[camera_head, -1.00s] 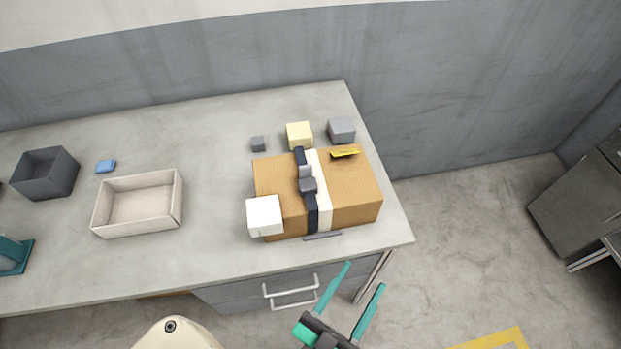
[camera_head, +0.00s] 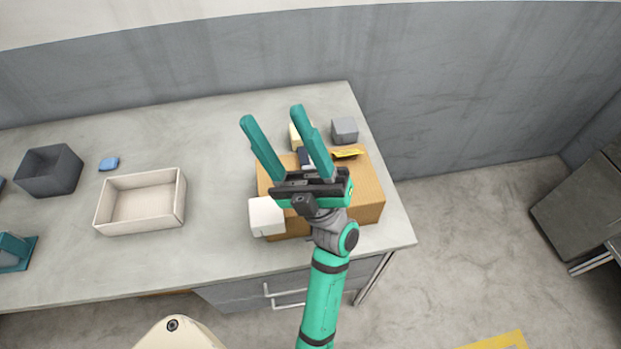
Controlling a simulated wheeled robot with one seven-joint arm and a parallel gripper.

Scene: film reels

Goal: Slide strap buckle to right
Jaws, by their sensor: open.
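A brown box (camera_head: 369,195) stands on the grey table near its right end. A dark strap (camera_head: 303,156) runs across the box, and only its far end shows now. The strap buckle is hidden behind my gripper. My gripper (camera_head: 271,115) is open with two teal fingers pointing away toward the back of the table.
A white block (camera_head: 266,216) is at the box's left front corner. A yellow block (camera_head: 295,137) and a grey block (camera_head: 344,130) stand behind the box. A yellow piece (camera_head: 348,153) lies at its far edge.

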